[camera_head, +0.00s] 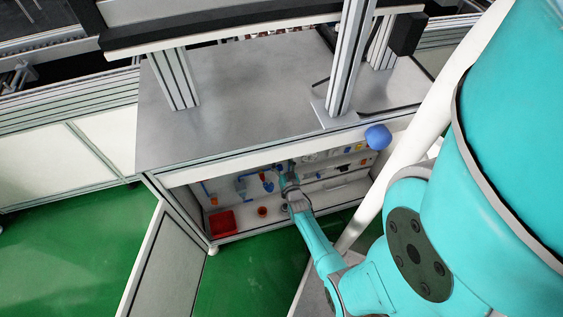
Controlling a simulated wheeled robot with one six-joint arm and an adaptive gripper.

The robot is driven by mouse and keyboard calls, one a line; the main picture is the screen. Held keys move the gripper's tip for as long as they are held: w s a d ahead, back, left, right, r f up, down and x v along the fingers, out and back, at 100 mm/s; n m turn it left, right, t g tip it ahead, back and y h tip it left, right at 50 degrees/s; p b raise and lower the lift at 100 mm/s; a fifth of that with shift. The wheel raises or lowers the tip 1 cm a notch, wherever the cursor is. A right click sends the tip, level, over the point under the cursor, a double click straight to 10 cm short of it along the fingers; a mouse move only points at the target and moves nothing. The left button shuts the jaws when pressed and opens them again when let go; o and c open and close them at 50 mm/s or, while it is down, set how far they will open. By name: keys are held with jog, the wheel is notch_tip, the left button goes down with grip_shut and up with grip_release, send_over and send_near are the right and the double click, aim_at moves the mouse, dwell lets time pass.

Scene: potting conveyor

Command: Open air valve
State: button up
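Under the grey table, an open cabinet holds small blue air fittings and tubing on its back panel. A blue fitting (241,187) is on the left and another blue part (267,184) is closer to my gripper. Which of these is the air valve is too small to tell. My gripper (287,178) reaches into the cabinet, just right of the second blue part. Its fingers are tiny and dark here, so I cannot tell whether they are open or touching anything. My wrist and the gripper cover part of the panel behind them.
The grey tabletop (235,105) overhangs the cabinet. A red bin (222,223) and an orange cup (262,211) stand on the cabinet floor. A blue ball (378,137) is at the table's front right. An open door panel (160,262) juts out at left over green floor.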

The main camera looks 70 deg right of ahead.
jog(key=shift+s+d+r+m, duration=0.2)
jog(key=shift+s+d+m, duration=0.15)
jog(key=shift+m, duration=2.3)
jog(key=shift+s+d+r+m, duration=0.3)
jog(key=shift+s+m, duration=0.1)
jog(key=shift+m, duration=2.2)
jog(key=shift+s+d+r+m, duration=0.15)
jog(key=shift+s+d+m, duration=0.2)
jog(key=shift+m, duration=2.6)
jog(key=o, duration=1.2)
jog(key=shift+c, duration=0.2)
jog(key=shift+s, duration=0.1)
jog(key=v, duration=1.2)
